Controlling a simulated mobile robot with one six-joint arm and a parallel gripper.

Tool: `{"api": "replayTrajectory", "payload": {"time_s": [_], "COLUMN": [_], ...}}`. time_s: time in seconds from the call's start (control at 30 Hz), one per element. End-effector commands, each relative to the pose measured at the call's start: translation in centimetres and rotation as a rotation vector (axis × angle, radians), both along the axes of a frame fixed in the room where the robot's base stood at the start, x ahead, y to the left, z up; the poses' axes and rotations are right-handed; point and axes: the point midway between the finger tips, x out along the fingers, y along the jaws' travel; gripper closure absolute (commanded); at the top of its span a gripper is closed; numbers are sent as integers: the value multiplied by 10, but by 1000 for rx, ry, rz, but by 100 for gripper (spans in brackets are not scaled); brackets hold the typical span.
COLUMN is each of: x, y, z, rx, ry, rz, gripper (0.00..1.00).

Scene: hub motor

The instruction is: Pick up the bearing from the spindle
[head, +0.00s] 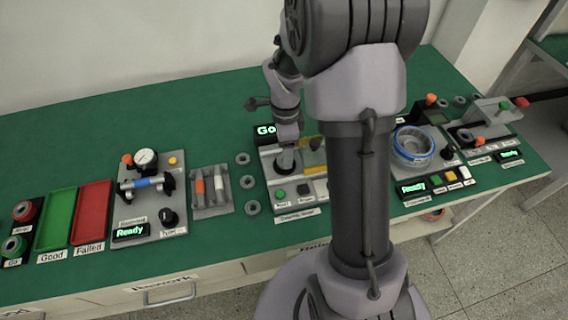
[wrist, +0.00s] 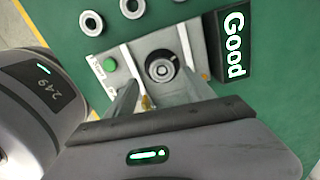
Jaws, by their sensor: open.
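The bearing (wrist: 162,67) is a dark ring on the spindle of a grey test station, seen from above in the wrist view. The station's display (wrist: 235,44) reads "Good", and a green button (wrist: 109,64) sits on its panel. My gripper (wrist: 161,78) is open, with one finger to each side of the spindle in the picture. Nothing shows between the fingers as held, and I cannot tell their height above the bearing. In the head view my gripper (head: 287,143) points down over the station (head: 292,196); my arm hides part of the station.
Loose grey rings (head: 248,181) lie on the green table left of the station. Further left are a tray with rods (head: 211,208), a gauge station (head: 148,230), a red tray (head: 92,208) and a green tray (head: 56,218). A blue-ringed station (head: 412,146) stands right.

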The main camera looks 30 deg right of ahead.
Motion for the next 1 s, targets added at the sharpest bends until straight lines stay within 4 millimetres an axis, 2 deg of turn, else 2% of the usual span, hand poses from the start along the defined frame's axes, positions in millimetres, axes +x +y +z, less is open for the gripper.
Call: {"api": "replayTrajectory", "payload": {"time_s": [0.03,0.13,0.2,0.37,0.67,0.7,1.0], "x": [1,2,2,3,2,2,3], "y": [-3,-4,-4,-4,-4,-4,-4], "z": [-15,-36,-40,-37,-37,-37,-32], "rx": [0,1,-1,0,0,0,0], "ry": [1,3,0,-1,0,0,-1], "rz": [-1,0,1,1,1,1,1], "gripper": [38,38,38,38,97,100,100]}}
